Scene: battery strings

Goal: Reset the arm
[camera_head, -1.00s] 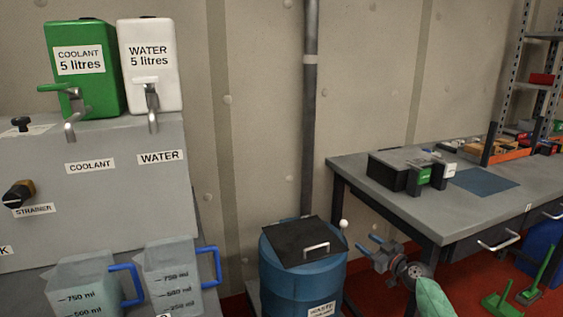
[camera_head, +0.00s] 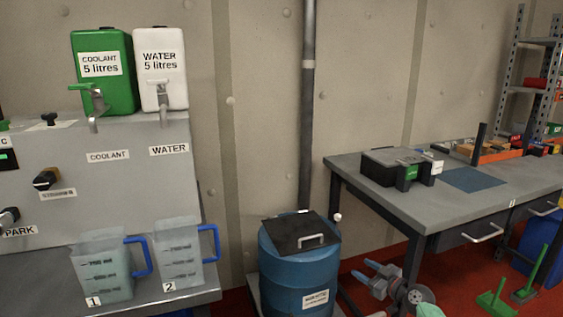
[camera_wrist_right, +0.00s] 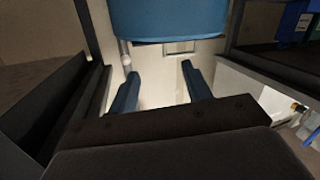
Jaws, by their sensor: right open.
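My right gripper (camera_head: 362,269) is low in the head view, between the blue waste drum (camera_head: 285,280) and the workbench (camera_head: 415,200). Its two blue fingers are apart with nothing between them. In the right wrist view the open fingers (camera_wrist_right: 160,72) point toward a blue rounded shape at the top of the picture. My right arm comes in from the bottom edge, partly cut off. My left gripper is not in view.
A dark lid with a handle (camera_head: 301,236) tops the drum. Jug 1 (camera_head: 103,270) and jug 2 (camera_head: 180,258) stand at left below the coolant (camera_head: 103,85) and water (camera_head: 160,85) containers. A black case (camera_head: 385,170) sits on the bench.

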